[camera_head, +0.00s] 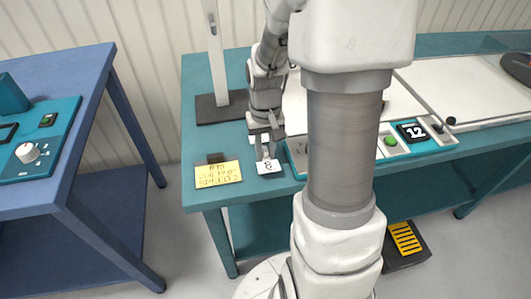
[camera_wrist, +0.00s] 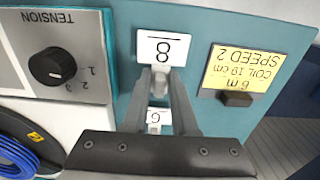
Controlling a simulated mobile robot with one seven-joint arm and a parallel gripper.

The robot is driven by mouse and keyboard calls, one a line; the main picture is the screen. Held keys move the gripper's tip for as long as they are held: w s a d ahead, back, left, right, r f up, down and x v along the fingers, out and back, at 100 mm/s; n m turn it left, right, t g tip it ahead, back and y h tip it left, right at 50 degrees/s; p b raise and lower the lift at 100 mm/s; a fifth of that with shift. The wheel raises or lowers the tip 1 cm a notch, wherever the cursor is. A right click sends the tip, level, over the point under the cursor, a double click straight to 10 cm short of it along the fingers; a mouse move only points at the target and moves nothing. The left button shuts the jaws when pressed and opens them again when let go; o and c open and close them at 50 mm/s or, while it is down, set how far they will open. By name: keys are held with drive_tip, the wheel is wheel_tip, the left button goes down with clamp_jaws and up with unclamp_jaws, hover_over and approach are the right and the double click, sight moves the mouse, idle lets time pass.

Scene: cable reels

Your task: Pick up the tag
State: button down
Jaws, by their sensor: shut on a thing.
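A white tag marked 8 (camera_head: 268,167) stands near the front edge of the teal table, right of the yellow note. It also shows upside down in the wrist view (camera_wrist: 161,48). My gripper (camera_head: 265,154) is shut on the tag's near part, its two fingers meeting there in the wrist view (camera_wrist: 161,77). I cannot tell whether the tag is clear of the table. A second white tag (camera_wrist: 158,117) shows between my fingers, reading 6 or 9.
A yellow note (camera_head: 218,174) with a dark holder stands left of the tag. A tension knob (camera_wrist: 52,67) and blue cable (camera_wrist: 25,150) show in the wrist view. A post on a dark base (camera_head: 219,107) stands behind. A blue table (camera_head: 78,135) is at left.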

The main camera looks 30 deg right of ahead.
sight(266, 149)
wheel_tip(266, 149, up, 4)
drive_tip(key=shift+f+p, duration=0.25)
drive_tip(key=shift+p, duration=0.25)
drive_tip(key=s+d+r, duration=0.1)
drive_tip(key=d+r, duration=0.1)
drive_tip(key=d, duration=0.1)
drive_tip(key=s+d+r+p, duration=0.1)
drive_tip(key=s+d+r, duration=0.1)
drive_tip(key=d, duration=0.2)
drive_tip(key=s+d+r, duration=0.1)
drive_tip(key=d+r, duration=0.1)
drive_tip(key=d, duration=0.1)
drive_tip(key=shift+s+d+r+p, duration=0.1)
drive_tip(key=shift+s+d+p, duration=0.25)
drive_tip(key=shift+s+p, duration=0.05)
drive_tip(key=c, duration=1.2)
unclamp_jaws()
drive_tip(key=shift+c, duration=0.2)
clamp_jaws()
drive_tip(key=shift+r, duration=0.1)
